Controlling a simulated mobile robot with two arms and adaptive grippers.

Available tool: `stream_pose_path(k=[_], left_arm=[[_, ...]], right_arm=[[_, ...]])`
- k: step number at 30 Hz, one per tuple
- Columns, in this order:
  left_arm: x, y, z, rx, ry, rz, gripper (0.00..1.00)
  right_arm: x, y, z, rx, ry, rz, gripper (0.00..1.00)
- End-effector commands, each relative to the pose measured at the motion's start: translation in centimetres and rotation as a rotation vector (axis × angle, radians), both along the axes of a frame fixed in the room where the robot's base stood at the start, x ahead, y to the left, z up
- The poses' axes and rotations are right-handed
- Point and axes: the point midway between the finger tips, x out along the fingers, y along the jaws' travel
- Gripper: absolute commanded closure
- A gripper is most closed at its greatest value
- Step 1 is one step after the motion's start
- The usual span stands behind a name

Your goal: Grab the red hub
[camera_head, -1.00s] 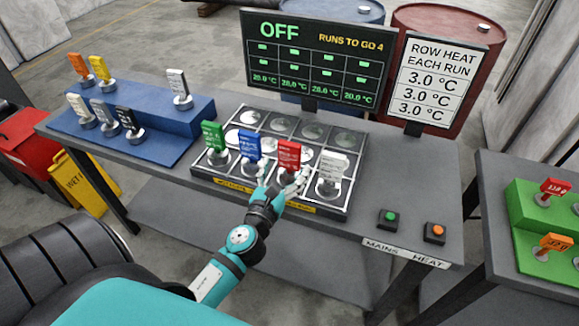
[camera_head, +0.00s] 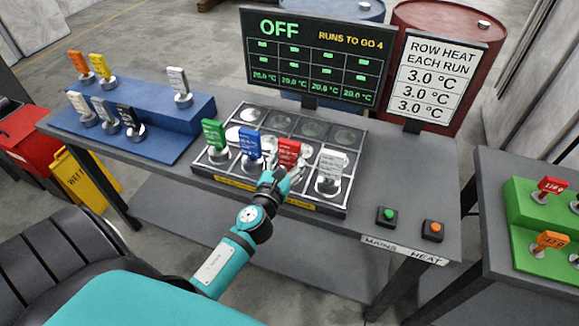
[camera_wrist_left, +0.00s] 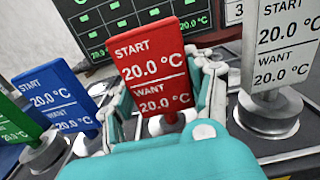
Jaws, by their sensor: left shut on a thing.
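The red hub (camera_head: 288,151) is a metal piece with an upright red sign, standing in the front row of the metal-framed grid tray (camera_head: 330,212). In the left wrist view its sign (camera_wrist_left: 153,70) reads START 20.0 °C, WANT 20.0 °C. My left gripper (camera_head: 281,173) reaches it from the front and is shut on it, one finger on each side in the wrist view (camera_wrist_left: 166,100). The hub's lower part is mostly hidden by the gripper. It looks upright; I cannot tell whether it is off the tray. My right gripper is not in view.
A blue-signed hub (camera_head: 249,143) stands close left and a white-signed one (camera_head: 330,166) close right. A green-signed hub (camera_head: 214,134) is farther left. The OFF display (camera_head: 312,58) stands behind. Green (camera_head: 387,216) and orange (camera_head: 432,230) buttons are at the table's right front.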

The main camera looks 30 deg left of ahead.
Motion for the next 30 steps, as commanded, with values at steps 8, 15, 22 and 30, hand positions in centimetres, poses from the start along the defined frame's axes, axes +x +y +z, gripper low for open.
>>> stream_pose_path(k=[8, 15, 22, 30], left_arm=[[0.1, 0.0, 0.3, 0.001, -0.005, -0.001, 1.0], [0.1, 0.0, 0.4, 0.001, -0.005, -0.001, 1.0], [0.1, 0.0, 1.9, 0.004, -0.006, -0.002, 1.0], [-0.8, -0.3, 3.6, 0.001, -0.002, -0.002, 1.0]], right_arm=[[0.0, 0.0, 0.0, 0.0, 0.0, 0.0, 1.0], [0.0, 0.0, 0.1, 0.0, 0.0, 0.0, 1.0], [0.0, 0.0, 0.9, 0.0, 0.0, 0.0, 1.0], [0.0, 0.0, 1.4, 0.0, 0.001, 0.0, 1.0]])
